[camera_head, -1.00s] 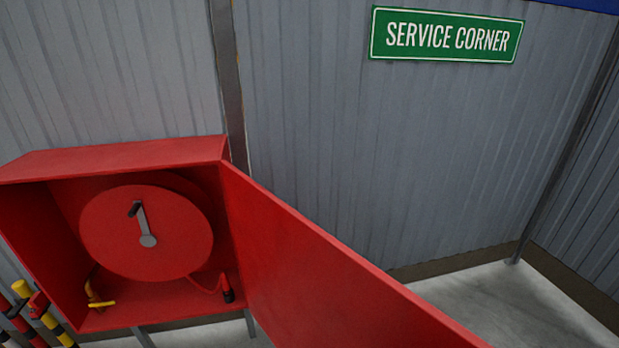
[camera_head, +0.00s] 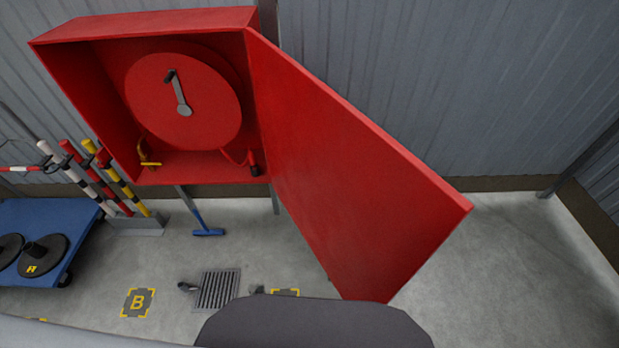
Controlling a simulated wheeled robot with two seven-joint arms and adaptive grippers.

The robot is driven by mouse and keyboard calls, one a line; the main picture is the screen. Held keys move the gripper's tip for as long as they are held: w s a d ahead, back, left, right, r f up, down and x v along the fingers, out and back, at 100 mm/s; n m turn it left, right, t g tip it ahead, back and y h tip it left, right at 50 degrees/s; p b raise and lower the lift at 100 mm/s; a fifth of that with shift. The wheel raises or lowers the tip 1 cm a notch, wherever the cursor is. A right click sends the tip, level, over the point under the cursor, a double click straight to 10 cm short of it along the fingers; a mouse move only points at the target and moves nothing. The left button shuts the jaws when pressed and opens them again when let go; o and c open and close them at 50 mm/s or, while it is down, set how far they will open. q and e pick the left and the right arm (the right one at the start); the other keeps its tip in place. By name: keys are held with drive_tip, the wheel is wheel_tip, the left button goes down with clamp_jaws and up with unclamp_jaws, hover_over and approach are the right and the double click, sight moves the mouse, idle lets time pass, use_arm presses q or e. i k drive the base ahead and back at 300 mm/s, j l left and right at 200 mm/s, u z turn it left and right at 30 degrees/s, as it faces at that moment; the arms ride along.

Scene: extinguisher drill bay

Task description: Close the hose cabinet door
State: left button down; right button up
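The red hose cabinet (camera_head: 90,110) is mounted at the upper left on the grey wall. Its door (camera_head: 345,170) stands wide open, hinged at the cabinet's right edge and swung out toward me and to the right. Inside is a red hose reel (camera_head: 165,105) with a grey crank. A yellow valve handle (camera_head: 148,160) and a black-tipped nozzle (camera_head: 253,168) show at the bottom of the cabinet. The door's lower free corner reaches down close to my own dark body at the bottom edge. Neither of my grippers can be made out.
A blue cart (camera_head: 40,215) with black discs stands at the left. Striped posts (camera_head: 110,180) stand in a grey base beside it. A blue-headed tool (camera_head: 208,232) is below the cabinet. A floor drain (camera_head: 217,290) and a "B" mark (camera_head: 138,302) lie in front. Floor at the right is clear.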

sight(371, 213)
drive_tip(key=k+l+u, duration=0.2)
drive_tip(key=l, duration=0.15)
drive_tip(key=l+u, duration=0.25)
drive_tip(key=k+l+u, duration=0.2)
drive_tip(key=l, duration=0.2)
drive_tip(key=i+l+u, duration=0.1)
drive_tip(key=l+u, duration=0.25)
drive_tip(key=l, duration=0.25)
drive_tip(key=l+u, duration=0.4)
drive_tip(key=l, duration=0.2)
drive_tip(key=i+l+u, duration=0.15)
drive_tip(key=l+u, duration=0.15)
drive_tip(key=l, duration=0.2)
